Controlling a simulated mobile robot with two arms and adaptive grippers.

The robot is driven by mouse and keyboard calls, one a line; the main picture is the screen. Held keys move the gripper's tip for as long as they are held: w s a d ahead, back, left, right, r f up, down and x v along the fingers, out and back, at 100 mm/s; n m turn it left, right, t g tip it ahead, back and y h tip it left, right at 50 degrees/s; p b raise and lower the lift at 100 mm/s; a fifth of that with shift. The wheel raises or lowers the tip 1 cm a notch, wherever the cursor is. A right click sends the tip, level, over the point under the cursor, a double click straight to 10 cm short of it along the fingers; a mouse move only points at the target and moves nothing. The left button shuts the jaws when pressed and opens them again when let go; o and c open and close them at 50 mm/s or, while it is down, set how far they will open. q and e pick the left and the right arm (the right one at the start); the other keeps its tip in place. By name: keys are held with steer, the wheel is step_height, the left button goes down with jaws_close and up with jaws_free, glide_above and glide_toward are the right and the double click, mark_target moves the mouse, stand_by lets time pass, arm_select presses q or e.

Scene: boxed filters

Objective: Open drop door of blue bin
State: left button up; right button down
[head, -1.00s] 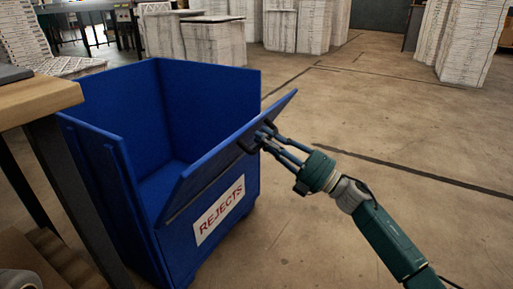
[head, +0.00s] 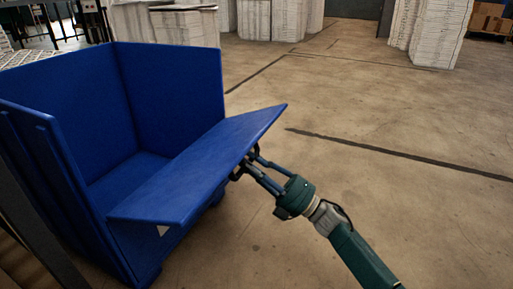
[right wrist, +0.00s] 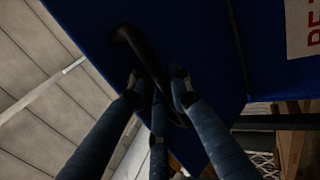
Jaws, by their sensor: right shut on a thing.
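The blue bin (head: 175,85) stands at the left in the head view, its inside empty where I can see it. Its drop door (head: 195,165) is folded outward and lies close to level, sloping slightly. My right gripper (head: 245,165) is at the door's outer face near its right end, shut on the dark door handle. In the right wrist view the fingers (right wrist: 158,88) are around the black curved handle (right wrist: 135,50) on the blue door panel. The red-lettered label (right wrist: 303,28) shows at the top right there. My left gripper is not in view.
White stacks (head: 268,18) stand at the back, with another tall stack (head: 430,30) at the back right. A dark table leg (head: 30,230) is close at the lower left. The concrete floor (head: 370,110) right of the bin is clear.

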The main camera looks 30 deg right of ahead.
step_height(320, 180, down, 9)
steer(key=s+b, duration=0.1)
steer(key=b, duration=0.3)
steer(key=shift+d, duration=0.3)
steer(key=shift+r, duration=0.1)
steer(key=c, duration=1.8)
jaws_free()
steer(key=shift+s+d, duration=0.1)
steer(key=shift+d, duration=0.05)
steer(key=shift+o, duration=0.8)
steer(key=shift+s+d, duration=0.1)
steer(key=shift+d, duration=0.05)
steer(key=shift+r, duration=0.1)
